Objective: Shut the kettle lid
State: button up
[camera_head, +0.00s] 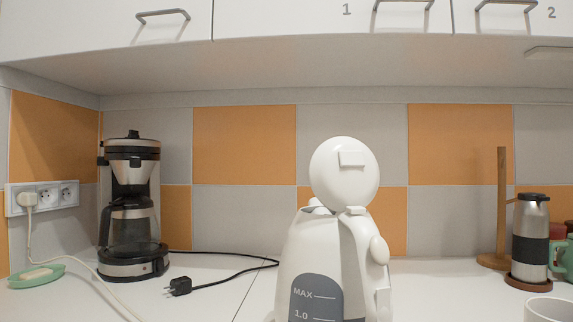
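The white kettle (300,257) stands on the white counter at the centre front, its lower part cut off by the picture's bottom edge. A dark level window marked MAX and 1.0 shows on its side. The kettle's round white lid (344,185) stands upright, open, above the body, hinged near the handle side. The kettle's handle (379,252) is on the right. My gripper is not in view.
A black and steel coffee maker (130,208) stands at the left, with a loose black plug (180,286) and a green dish (36,275) nearby. A steel flask (531,238), a wooden paper-roll stand (502,210) and a white mug (549,310) are at the right. Cabinets overhang the counter.

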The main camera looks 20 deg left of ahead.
aim_at(343, 173)
jog(key=u, duration=0.95)
jog(key=k, duration=0.65)
jog(key=z, duration=0.35)
jog(key=i, duration=0.4)
jog(key=u, duration=0.1)
